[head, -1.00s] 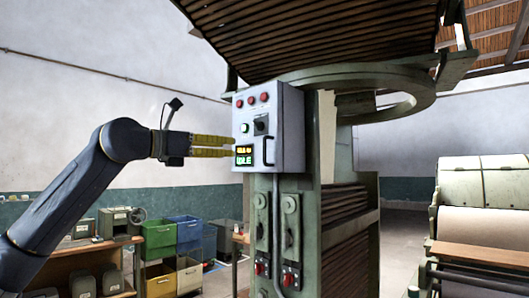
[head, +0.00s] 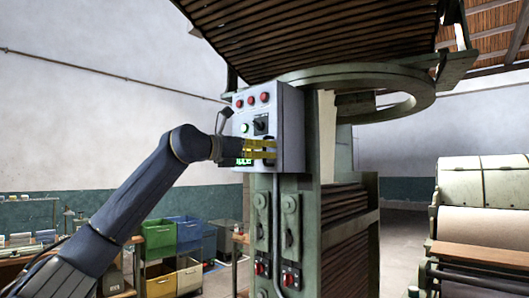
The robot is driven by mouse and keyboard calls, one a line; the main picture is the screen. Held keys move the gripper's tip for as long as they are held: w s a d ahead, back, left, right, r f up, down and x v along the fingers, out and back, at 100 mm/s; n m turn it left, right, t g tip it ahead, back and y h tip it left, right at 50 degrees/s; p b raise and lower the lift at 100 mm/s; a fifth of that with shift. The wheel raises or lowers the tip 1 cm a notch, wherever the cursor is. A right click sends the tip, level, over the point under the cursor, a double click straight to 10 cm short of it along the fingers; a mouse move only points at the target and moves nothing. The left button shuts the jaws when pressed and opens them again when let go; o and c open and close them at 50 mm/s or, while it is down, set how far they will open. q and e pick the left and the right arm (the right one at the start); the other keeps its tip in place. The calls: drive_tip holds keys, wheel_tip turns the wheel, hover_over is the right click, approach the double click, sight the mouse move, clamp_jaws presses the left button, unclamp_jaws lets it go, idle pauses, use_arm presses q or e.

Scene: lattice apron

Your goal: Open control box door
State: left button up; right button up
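The grey control box (head: 292,125) is fixed to the green machine column, and its front door (head: 246,104) looks closed. The door carries red lamps, a green button, a black rotary switch and a lit green display (head: 243,162), now partly covered by my gripper. The dark door handle (head: 269,161) is at the door's lower right. My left gripper (head: 274,149) has its yellow fingers across the door front, one above the other with a gap between, tips at the handle. The fingers hide part of the handle, and I cannot tell if they touch it. My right gripper is not in view.
A conduit (head: 277,230) runs down from the box, beside levers and small switch boxes on the column. A large round slatted part (head: 320,35) overhangs above. Coloured bins (head: 160,238) stand at lower left; a roller machine (head: 485,215) is at right.

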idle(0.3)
use_arm(q)
clamp_jaws()
idle(0.3)
